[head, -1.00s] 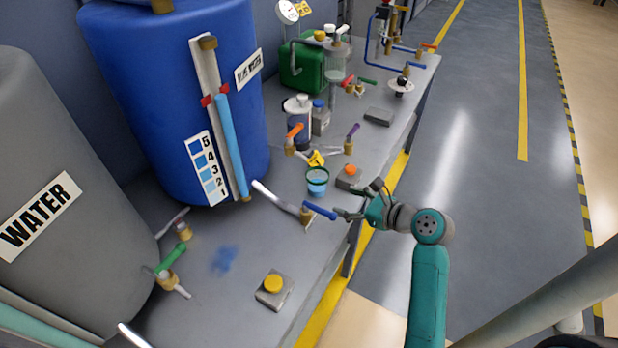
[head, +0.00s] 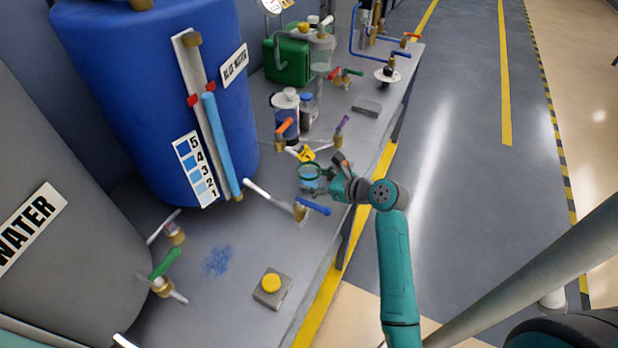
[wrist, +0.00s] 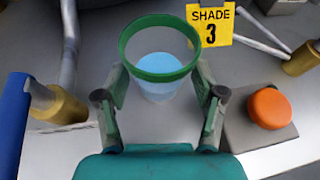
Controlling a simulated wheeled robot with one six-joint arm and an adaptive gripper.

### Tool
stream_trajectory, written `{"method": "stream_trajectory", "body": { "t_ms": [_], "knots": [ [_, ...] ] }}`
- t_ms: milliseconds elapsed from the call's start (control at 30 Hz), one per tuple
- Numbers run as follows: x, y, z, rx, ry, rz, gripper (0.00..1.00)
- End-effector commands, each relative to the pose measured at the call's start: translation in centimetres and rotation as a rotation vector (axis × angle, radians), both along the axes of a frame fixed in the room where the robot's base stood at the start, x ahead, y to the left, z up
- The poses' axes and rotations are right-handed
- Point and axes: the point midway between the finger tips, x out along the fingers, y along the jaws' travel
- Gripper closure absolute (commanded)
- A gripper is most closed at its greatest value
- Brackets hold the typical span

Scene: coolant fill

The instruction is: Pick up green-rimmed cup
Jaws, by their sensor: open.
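The green-rimmed cup (wrist: 162,88) stands upright on the grey bench, with light blue liquid inside. In the head view the cup (head: 310,180) is beside the bench's front edge, partly covered by my gripper. My gripper (wrist: 160,85) is open, with one finger on the left and one on the right of the cup. The fingers sit at the cup's sides; I cannot tell whether they touch it.
A blue-handled valve (head: 313,206) is close to the left of the cup. A grey block with an orange button (wrist: 268,108) is close on the right. A yellow "SHADE 3" sign (wrist: 210,24) stands just behind. The blue tank (head: 150,90) is further back.

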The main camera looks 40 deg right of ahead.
Motion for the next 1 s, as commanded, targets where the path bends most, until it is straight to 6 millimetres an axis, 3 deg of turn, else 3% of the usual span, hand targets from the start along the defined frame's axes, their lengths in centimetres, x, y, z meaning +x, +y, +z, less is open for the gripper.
{"method": "stream_trajectory", "body": {
  "t_ms": [200,433,467,633,1000],
  "knots": [
    [2.0,0.4,-0.8,0.001,0.000,0.002,0.31],
    [2.1,0.4,-0.9,0.000,0.000,0.000,0.31],
    [2.1,0.4,-0.9,0.000,0.000,0.000,0.34],
    [2.1,0.3,-0.9,0.000,0.000,0.000,0.76],
    [2.1,0.3,0.1,-0.003,-0.004,0.000,0.77]
  ]
}}
